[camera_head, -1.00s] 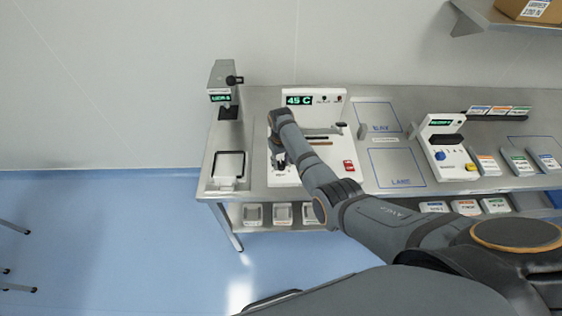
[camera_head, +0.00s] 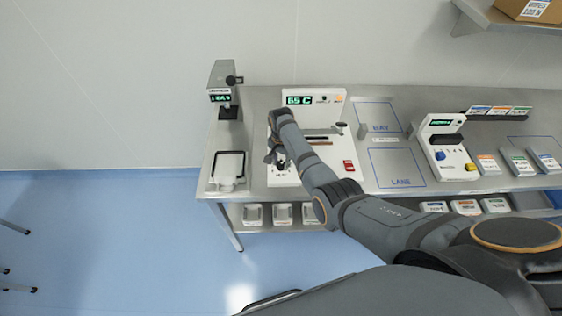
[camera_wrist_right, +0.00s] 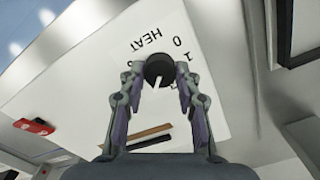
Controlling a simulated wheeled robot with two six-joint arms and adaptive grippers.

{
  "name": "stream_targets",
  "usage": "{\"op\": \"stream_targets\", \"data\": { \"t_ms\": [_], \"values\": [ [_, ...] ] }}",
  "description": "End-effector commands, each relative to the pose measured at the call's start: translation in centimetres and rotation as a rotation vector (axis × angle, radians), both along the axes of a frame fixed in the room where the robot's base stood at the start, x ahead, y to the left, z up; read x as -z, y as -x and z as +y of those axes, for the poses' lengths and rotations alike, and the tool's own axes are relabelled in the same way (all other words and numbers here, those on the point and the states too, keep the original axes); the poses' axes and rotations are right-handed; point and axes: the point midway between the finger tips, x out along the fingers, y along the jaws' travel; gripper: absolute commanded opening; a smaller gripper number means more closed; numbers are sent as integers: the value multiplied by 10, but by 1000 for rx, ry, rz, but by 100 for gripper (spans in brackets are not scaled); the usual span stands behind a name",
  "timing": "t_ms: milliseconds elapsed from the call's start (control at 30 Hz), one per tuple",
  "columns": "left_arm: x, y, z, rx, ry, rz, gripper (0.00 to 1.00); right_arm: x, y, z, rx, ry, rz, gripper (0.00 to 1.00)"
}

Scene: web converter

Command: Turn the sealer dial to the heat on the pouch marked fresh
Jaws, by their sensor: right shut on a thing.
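The white sealer (camera_head: 328,176) stands on the steel bench left of centre, its green display (camera_head: 299,100) reading about 65 C. Its dark round heat dial (camera_wrist_right: 159,68) shows in the right wrist view, with a white pointer line, beside the printed HEAT and several numbers. My right gripper (camera_wrist_right: 157,77) is shut on the dial, one finger on each side; in the head view the gripper (camera_head: 279,157) is at the sealer's front left and my arm hides part of it. Pouches with coloured labels (camera_head: 487,164) lie at the right; I cannot read which is marked fresh. My left gripper is out of view.
A red switch (camera_head: 349,166) is on the sealer's front right. A grey device with a display (camera_head: 220,97) and a tray (camera_head: 228,168) are at the left. Blue-outlined areas (camera_head: 397,167) on the bench are empty. Another white machine (camera_head: 440,124) stands farther right.

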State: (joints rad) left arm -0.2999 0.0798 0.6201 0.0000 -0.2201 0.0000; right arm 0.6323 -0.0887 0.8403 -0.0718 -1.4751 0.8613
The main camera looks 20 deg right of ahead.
Motion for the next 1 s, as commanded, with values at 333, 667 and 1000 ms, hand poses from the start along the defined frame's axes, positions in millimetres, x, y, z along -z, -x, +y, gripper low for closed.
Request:
{"op": "stream_targets", "data": {
  "t_ms": [333, 667, 1000],
  "values": [
    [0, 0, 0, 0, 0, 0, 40, -1, -1, 0, 310, 0, -3, 1],
    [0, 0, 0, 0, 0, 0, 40, -1, -1, 0, 519, 0, -4, 1],
    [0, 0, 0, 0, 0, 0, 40, -1, -1, 0, 606, 0, -4, 1]
  ]
}}
